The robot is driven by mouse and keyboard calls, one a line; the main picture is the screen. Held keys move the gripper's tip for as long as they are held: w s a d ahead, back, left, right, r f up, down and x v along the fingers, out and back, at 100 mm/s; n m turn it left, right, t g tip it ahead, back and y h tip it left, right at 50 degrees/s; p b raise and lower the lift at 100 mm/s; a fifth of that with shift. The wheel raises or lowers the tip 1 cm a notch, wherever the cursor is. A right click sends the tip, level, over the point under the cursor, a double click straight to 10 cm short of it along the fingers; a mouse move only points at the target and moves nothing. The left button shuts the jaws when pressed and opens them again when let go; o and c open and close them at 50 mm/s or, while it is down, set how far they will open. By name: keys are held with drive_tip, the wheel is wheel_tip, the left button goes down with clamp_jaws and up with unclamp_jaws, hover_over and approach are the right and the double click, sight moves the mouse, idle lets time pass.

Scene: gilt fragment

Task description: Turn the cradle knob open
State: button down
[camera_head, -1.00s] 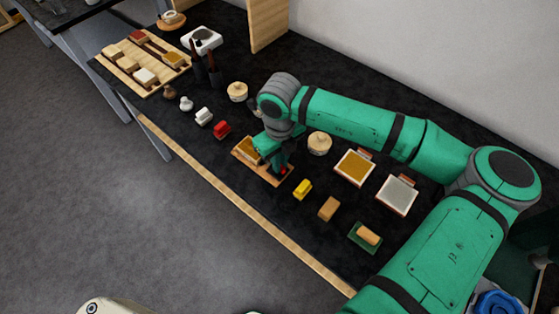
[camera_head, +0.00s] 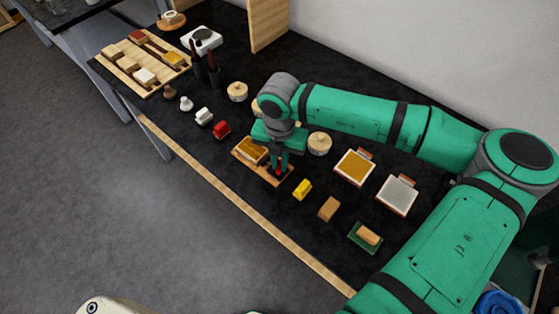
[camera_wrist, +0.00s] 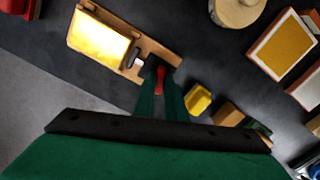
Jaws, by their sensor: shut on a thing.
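The cradle (camera_head: 239,153) is a wooden board near the table's front edge, with a gilt block (camera_head: 253,149) on its left part. In the wrist view the board (camera_wrist: 166,53) shows with the shiny gilt block (camera_wrist: 98,44) and a small pale grey piece (camera_wrist: 138,62) beside it. A red knob (camera_wrist: 160,79) is at the board's right end. My gripper (camera_wrist: 161,88) comes down over that end, its two fingers shut on the red knob. In the head view the fingers (camera_head: 279,165) hide much of the knob.
A round wooden pot (camera_head: 319,144) and framed trays (camera_head: 355,167) stand behind and right. Dark bottles (camera_head: 212,72) stand further left.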

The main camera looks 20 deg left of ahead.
drive_tip(key=m, duration=0.3)
drive_tip(key=shift+w, duration=0.2)
drive_tip(key=shift+s+a+m, duration=0.1)
drive_tip(key=shift+m, duration=0.7)
drive_tip(key=shift+s, duration=0.1)
drive_tip(key=c, duration=1.8)
unclamp_jaws()
